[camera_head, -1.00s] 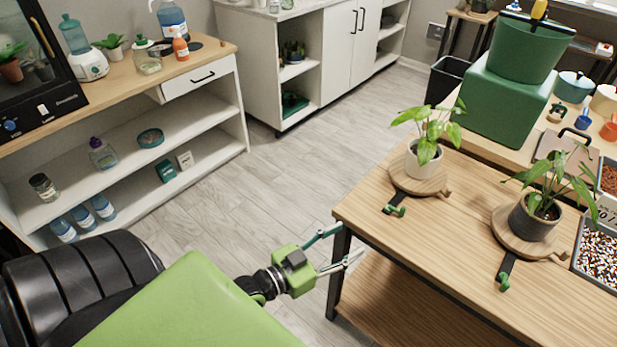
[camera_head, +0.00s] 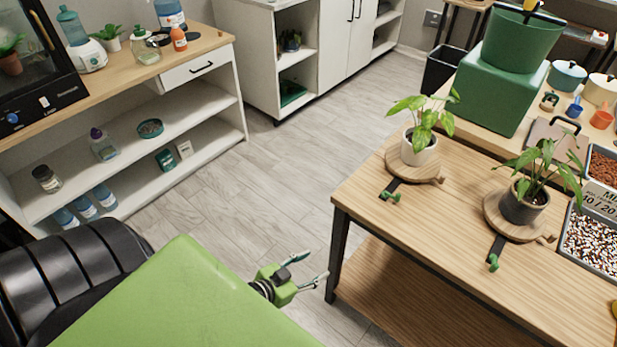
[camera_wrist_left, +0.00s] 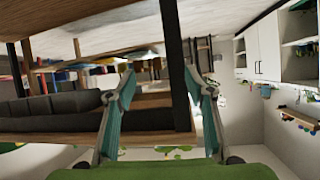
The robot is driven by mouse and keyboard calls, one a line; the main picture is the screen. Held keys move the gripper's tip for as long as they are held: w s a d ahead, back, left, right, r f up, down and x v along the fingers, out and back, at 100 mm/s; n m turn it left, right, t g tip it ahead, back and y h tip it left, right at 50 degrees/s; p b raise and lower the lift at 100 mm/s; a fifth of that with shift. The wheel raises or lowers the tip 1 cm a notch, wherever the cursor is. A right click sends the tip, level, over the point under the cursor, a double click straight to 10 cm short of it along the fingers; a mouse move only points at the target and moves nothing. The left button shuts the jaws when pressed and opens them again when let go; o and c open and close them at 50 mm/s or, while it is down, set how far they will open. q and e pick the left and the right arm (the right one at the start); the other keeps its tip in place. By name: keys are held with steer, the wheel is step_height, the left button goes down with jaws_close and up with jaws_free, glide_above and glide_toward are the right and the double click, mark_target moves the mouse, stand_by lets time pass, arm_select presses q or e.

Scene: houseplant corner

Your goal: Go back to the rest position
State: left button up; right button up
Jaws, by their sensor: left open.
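My left gripper (camera_head: 306,272) is open and empty in the head view, over the floor just left of the wooden table (camera_head: 470,275). It is apart from the table. Its two fingers (camera_wrist_left: 168,85) stand apart in the left wrist view, with nothing between them. My right gripper is in neither view. On the table, one leafy plant in a white pot (camera_head: 419,149) stands on a round wooden board (camera_head: 394,165). Another in a dark pot (camera_head: 522,204) stands on a second round board (camera_head: 497,222).
A white shelf unit (camera_head: 215,120) with bottles stands at the left. A dark bin (camera_head: 441,70) and a green box (camera_head: 500,90) are behind the table. A tray of speckled mix (camera_head: 592,242) is at the right. The grey floor (camera_head: 270,185) between is clear.

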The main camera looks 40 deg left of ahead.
arm_select(q)
steer(key=shift+s+f, duration=0.2)
steer(key=shift+f, duration=0.15)
stand_by(0.3)
steer(key=s+f+g+y, duration=0.1)
steer(key=s+f+g, duration=0.2)
steer(key=s+f, duration=0.4)
steer(key=s+f+g+y, duration=0.1)
steer(key=s+f+g, duration=0.1)
steer(key=s+f, duration=0.5)
steer(key=s+d+f+g, duration=0.2)
steer(key=s+f, duration=0.4)
steer(key=s, duration=0.3)
steer(key=s+d+f+g, duration=0.2)
steer(key=s+f+g, duration=0.2)
steer(key=s+f, duration=0.3)
steer(key=s, duration=0.3)
steer(key=shift+s+f+n, duration=0.15)
steer(key=shift+s+n, duration=0.05)
steer(key=shift+n, duration=0.1)
